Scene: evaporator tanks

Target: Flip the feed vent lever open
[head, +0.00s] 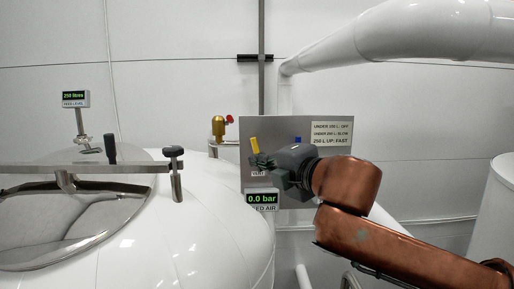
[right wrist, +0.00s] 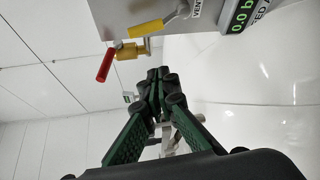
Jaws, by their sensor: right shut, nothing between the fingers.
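The feed vent lever is a yellow handle (head: 254,144) on the left side of a grey panel (head: 290,128), above a label reading VENT. In the head view it stands nearly upright, leaning slightly left. It also shows in the right wrist view as a yellow handle (right wrist: 147,28) on a metal stem. My right gripper (head: 262,162) is in front of the panel, close below the yellow handle, and hides the lever's lower part. In the right wrist view its fingertips (right wrist: 158,76) are together and empty, with a visible gap to the handle. My left gripper is not in view.
A blue handle (head: 298,140) is on the same panel, partly behind my right gripper. A 0.0 bar display (head: 261,198) sits below. A brass valve with red knob (head: 218,127) stands left of the panel. The white tank (head: 225,215) with its steel lid (head: 70,225) fills the left.

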